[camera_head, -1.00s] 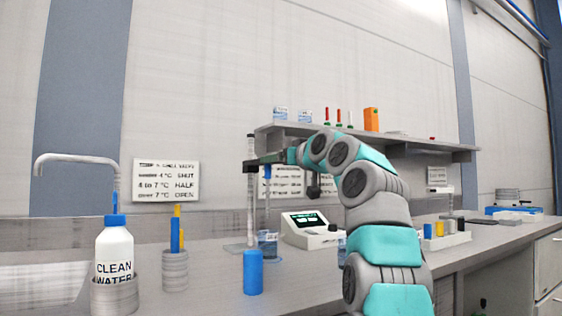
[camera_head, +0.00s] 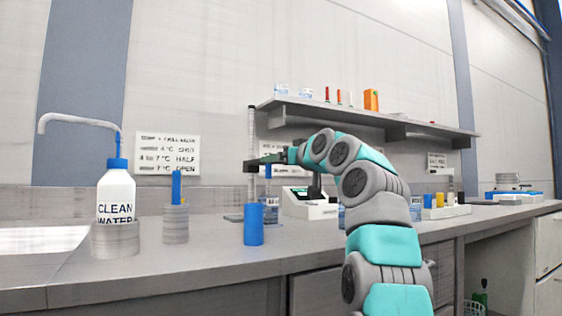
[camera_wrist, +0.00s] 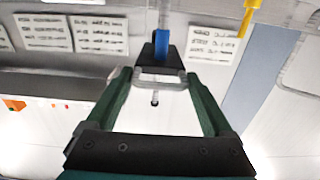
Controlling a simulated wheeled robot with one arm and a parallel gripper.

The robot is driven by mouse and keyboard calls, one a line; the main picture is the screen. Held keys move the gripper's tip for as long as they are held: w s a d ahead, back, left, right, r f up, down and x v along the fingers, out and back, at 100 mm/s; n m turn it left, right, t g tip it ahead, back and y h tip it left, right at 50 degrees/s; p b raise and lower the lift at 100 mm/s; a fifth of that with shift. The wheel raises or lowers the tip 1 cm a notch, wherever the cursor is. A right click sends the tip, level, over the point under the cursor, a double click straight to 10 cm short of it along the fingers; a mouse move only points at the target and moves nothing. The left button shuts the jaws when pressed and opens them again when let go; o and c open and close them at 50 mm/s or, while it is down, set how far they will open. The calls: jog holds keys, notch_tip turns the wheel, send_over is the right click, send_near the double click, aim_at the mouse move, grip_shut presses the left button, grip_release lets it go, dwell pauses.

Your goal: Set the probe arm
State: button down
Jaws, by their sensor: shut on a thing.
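A thin grey stand pole (camera_head: 252,125) rises from the counter left of centre in the head view. A dark probe arm (camera_head: 258,161) reaches sideways from the pole, roughly mid-height. A thin probe (camera_head: 267,185) hangs from it towards a clear beaker (camera_head: 270,214), partly hidden behind the blue cylinder. Whether its tip is inside the beaker I cannot tell. My gripper (camera_head: 275,158) is shut on the probe arm from the right. In the wrist view my gripper's fingers (camera_wrist: 161,75) close together at a dark piece, with a blue part (camera_wrist: 162,45) just beyond.
A blue cylinder (camera_head: 253,225) stands in front of the stand. The clean water bottle (camera_head: 116,195) and a cup (camera_head: 176,223) stand left. A meter (camera_head: 308,203) is behind my arm, below the shelf (camera_head: 360,112).

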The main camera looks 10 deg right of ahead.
jog(key=shift+d, duration=0.2)
jog(key=shift+c, duration=0.2)
grip_release()
jog(key=b+v, duration=0.3)
jog(key=v, duration=0.4)
jog(key=shift+s, duration=0.4)
jog(key=shift+r, duration=0.1)
